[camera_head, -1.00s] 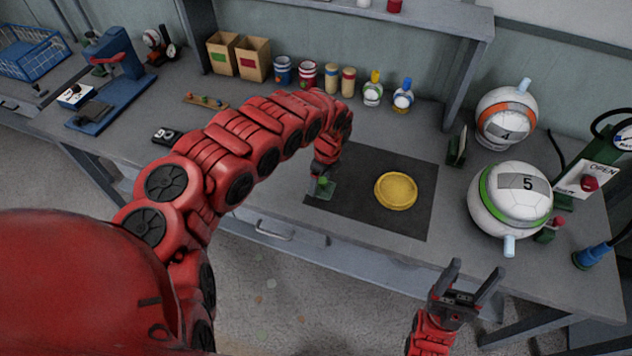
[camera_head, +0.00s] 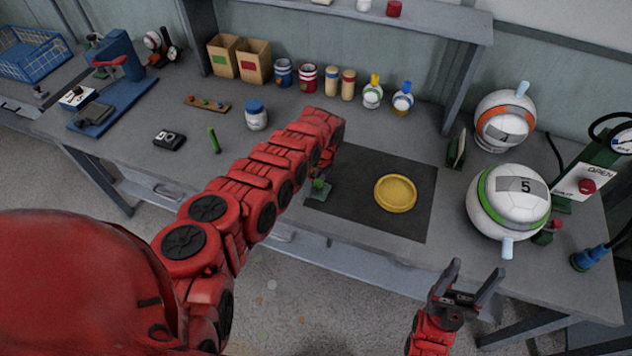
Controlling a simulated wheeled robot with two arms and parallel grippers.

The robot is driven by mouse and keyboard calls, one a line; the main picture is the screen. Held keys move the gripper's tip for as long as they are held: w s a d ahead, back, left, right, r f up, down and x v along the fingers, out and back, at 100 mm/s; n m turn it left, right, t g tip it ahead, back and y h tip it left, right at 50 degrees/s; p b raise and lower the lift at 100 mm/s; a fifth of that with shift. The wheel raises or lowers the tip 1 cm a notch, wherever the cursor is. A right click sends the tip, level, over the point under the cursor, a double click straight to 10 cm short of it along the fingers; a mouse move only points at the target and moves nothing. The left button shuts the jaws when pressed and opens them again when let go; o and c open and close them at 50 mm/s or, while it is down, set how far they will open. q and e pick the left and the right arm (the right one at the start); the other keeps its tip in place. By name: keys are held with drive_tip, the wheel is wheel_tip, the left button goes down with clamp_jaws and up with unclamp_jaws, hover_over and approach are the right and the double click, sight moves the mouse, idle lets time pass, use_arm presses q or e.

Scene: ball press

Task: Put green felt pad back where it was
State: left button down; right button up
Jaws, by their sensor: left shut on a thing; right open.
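The green felt pad (camera_head: 317,192), a small dark green piece with a knob on top, is at the left edge of the dark mat (camera_head: 400,228). My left gripper (camera_head: 321,179) is above it, shut on it and partly hidden by my red arm. I cannot tell whether the pad touches the mat. My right gripper (camera_head: 467,285) is open and empty in front of the bench's front edge.
A yellow disc (camera_head: 396,193) lies on the mat. Ball 5 (camera_head: 510,202) and ball 4 (camera_head: 505,120) stand at right, near the green press (camera_head: 590,170).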

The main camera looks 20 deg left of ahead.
use_arm(q)
drive_tip(key=shift+f, duration=0.1)
unclamp_jaws()
